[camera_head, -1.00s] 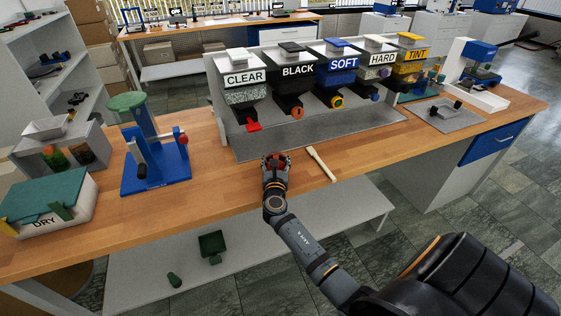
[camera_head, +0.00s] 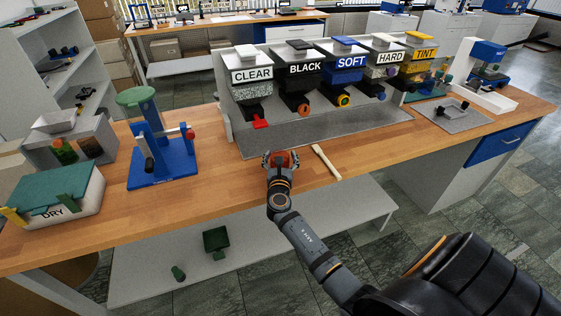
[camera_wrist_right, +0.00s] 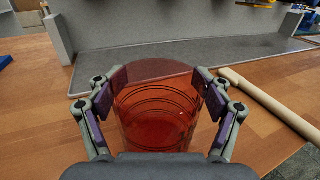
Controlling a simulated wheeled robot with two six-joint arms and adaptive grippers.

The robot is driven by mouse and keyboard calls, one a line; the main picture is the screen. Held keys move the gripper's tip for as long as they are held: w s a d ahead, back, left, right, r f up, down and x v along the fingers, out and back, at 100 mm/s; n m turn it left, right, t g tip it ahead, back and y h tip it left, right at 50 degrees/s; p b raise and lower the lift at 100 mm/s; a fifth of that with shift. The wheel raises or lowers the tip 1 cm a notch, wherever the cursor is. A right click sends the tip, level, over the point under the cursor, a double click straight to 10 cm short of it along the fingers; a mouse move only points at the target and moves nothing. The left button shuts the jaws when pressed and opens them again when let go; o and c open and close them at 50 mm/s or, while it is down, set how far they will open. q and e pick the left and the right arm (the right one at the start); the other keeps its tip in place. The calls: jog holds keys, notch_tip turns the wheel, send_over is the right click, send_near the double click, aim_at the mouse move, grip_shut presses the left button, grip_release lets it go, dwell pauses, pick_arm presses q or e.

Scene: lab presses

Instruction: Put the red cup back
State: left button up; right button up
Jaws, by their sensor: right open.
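The red cup (camera_wrist_right: 157,115) is translucent and stands upright on the wooden bench, in front of the grey mat of the dispenser rack. In the head view the red cup (camera_head: 281,158) shows small between the fingers. My right gripper (camera_wrist_right: 160,82) is open, with one finger on each side of the cup; whether the pads touch it I cannot tell. It also shows in the head view (camera_head: 281,156). My left gripper is not in view.
A pale stick (camera_head: 326,162) lies right of the cup. The grey mat (camera_head: 330,131) lies behind, under the labelled dispensers (camera_head: 305,75). A blue press (camera_head: 160,150) and the DRY box (camera_head: 57,195) stand to the left.

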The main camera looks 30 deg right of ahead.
jog(key=b+v, duration=0.2)
jog(key=v, duration=0.8)
jog(key=shift+s+a, duration=0.2)
jog(key=shift+s, duration=0.15)
jog(key=shift+s+a+r, duration=0.1)
jog(key=shift+s+a, duration=0.25)
jog(key=shift+s, duration=0.15)
